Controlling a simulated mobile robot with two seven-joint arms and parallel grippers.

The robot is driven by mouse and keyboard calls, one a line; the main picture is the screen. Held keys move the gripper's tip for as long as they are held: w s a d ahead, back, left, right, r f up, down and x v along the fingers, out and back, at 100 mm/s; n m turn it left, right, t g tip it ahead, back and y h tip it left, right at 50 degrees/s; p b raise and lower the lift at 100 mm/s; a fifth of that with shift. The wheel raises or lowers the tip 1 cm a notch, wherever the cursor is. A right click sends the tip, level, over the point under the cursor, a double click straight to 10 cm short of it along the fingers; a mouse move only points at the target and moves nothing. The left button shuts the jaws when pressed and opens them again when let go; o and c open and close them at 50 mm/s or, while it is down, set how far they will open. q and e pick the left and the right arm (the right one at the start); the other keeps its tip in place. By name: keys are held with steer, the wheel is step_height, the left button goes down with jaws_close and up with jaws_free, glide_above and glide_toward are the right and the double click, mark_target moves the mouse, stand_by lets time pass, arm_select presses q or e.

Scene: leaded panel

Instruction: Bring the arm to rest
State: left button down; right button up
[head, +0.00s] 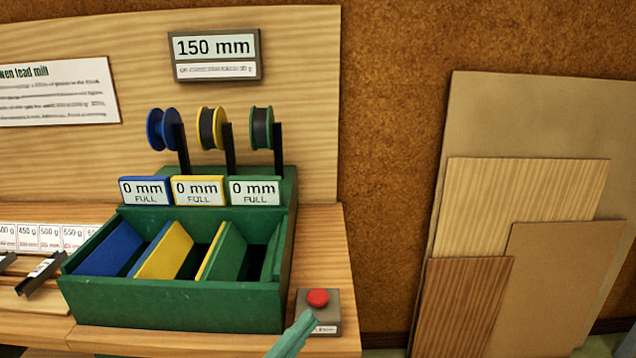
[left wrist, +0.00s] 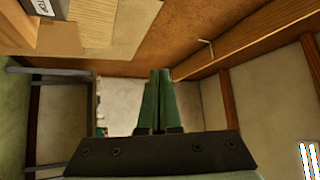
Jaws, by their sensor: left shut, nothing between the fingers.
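My left gripper (head: 306,318) comes in at the bottom of the head view as a green fingertip. Its tip overlaps the box of a red push button (head: 317,297) at the bench's front right corner. I cannot tell whether it touches the box. In the left wrist view the two green fingers of the left gripper (left wrist: 158,75) are pressed together with nothing between them. They point toward a pale, empty stretch of room. My right gripper is in neither view.
A green bin (head: 180,305) with blue, yellow and green dividers stands on the wooden bench (head: 325,240). Three spools on posts rise behind it, under a "150 mm" display (head: 215,50). Several boards (head: 520,190) lean on the brown wall to the right.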

arm_select(q)
steer(key=s+a+f+n+g+y, duration=0.1)
steer(key=a+f+n+y, duration=0.35)
steer(key=f+n, duration=0.35)
steer(key=s+a+f+n+g+y, duration=0.1)
steer(key=a+f+n+y, duration=0.4)
steer(key=f, duration=0.6)
steer(key=s+a+f+n+g+y, duration=0.2)
steer(key=s+f+n+g, duration=0.4)
steer(key=s+f, duration=0.6)
step_height(320, 180, up, 8)
steer(key=a+n+p, duration=0.1)
steer(key=a+p, duration=0.1)
steer(key=p, duration=1)
steer(key=shift+s+a+r+t+y, duration=0.2)
steer(key=shift+s+a+t+y, duration=0.15)
steer(key=shift+a+y, duration=0.1)
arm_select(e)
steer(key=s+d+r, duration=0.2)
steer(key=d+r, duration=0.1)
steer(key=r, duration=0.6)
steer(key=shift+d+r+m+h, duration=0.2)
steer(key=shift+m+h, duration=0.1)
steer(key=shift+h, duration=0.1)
